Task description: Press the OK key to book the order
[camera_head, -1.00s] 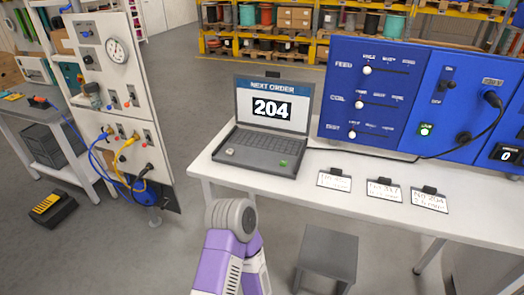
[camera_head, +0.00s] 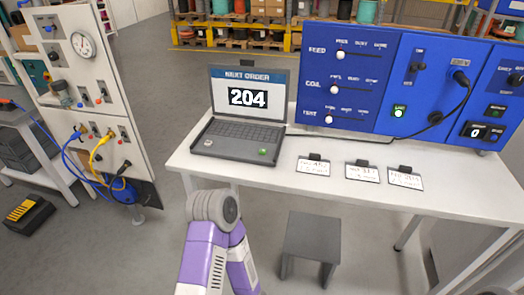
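The laptop (camera_head: 240,134) stands open on the white table, its screen (camera_head: 248,97) reading "NEXT ORDER" and "204". A small green key (camera_head: 263,152) sits at the front right of its keyboard deck and a pale key (camera_head: 208,143) at the front left. Any lettering on these keys is too small to read. One of my purple and white arms shows at the bottom middle, in front of the table. Neither of my grippers is in view.
Three order cards with black clips (camera_head: 362,172) lie on the table (camera_head: 440,195) right of the laptop. A blue panel (camera_head: 345,75) with sliders, a cable and a lit green button stands behind them. A grey stool (camera_head: 312,237) stands before the table. A white gauge panel (camera_head: 85,100) stands left.

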